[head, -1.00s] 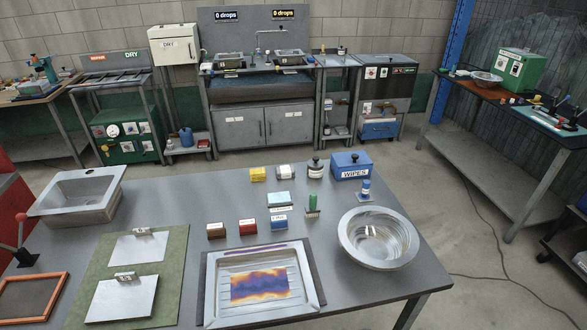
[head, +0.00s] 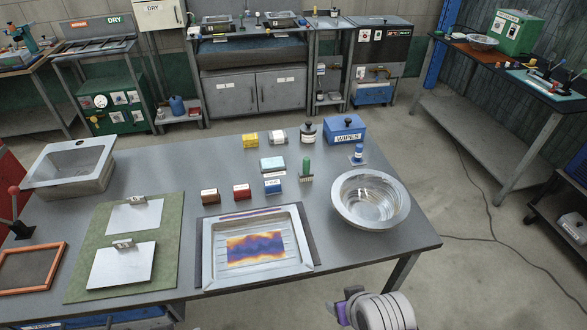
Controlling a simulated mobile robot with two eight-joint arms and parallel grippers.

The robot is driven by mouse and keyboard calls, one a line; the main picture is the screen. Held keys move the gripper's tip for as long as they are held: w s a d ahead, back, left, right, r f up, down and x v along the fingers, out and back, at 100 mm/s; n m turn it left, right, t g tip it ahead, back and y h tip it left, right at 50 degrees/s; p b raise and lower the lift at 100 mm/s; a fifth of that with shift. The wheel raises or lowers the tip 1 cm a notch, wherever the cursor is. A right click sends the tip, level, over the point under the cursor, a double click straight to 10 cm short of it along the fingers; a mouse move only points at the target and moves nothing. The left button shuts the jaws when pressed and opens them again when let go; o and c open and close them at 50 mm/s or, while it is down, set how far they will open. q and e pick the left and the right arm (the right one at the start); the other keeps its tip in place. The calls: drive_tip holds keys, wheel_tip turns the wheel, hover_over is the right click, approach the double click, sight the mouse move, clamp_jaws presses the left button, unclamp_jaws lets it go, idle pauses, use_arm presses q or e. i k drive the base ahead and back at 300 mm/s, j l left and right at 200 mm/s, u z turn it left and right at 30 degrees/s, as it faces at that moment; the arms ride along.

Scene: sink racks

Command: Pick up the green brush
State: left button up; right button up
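The green brush (head: 306,167) stands upright on the grey table, with its green handle up and its bristles down. It is between the small blue block (head: 273,186) and the steel bowl (head: 370,200), apart from both. A grey rounded part of one of my arms shows at the bottom edge, right of centre, in front of the table. Neither gripper's fingertips can be seen, and nothing touches the brush.
A blue wipes box (head: 344,131), a dark bottle (head: 308,133) and a blue-capped dispenser (head: 358,153) stand behind the brush. A steel tray (head: 256,250) lies in front. The table's right front corner is clear.

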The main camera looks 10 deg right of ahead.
sight(306, 174)
drive_tip(key=i+l+u, duration=0.25)
drive_tip(key=i+l, duration=0.2)
drive_tip(key=l, duration=0.15)
drive_tip(key=i+l+u, duration=0.15)
drive_tip(key=l, duration=0.2)
drive_tip(key=i+l+u, duration=0.15)
drive_tip(key=i+l, duration=0.1)
drive_tip(key=l, duration=0.1)
